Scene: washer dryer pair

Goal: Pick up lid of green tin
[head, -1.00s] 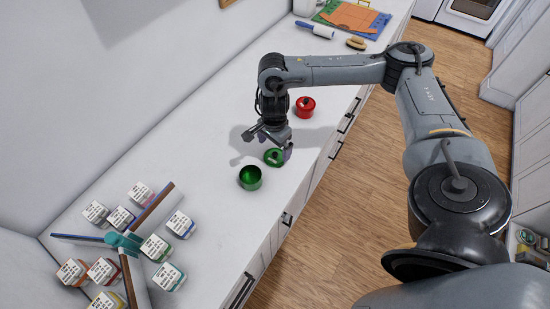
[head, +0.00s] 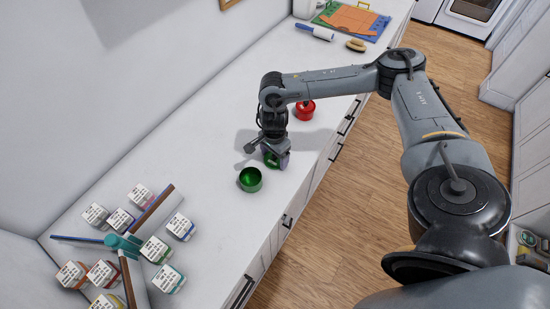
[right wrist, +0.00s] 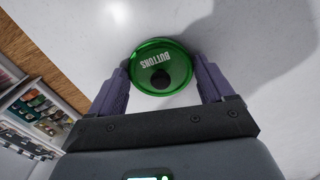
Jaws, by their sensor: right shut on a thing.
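My right gripper (head: 274,160) is down at the lid. In the right wrist view its two purple fingers (right wrist: 164,85) are shut on the lid, one on each side of its rim. The tin stands upright, and its inside looks empty. My left gripper is not in view.
A red lidded tin (head: 305,109) stands behind my right gripper. Several small labelled boxes (head: 155,249) and a teal-hubbed divider (head: 124,245) are at the front left. A lint roller (head: 310,30), a brush (head: 356,45) and coloured mats (head: 350,20) lie at the back.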

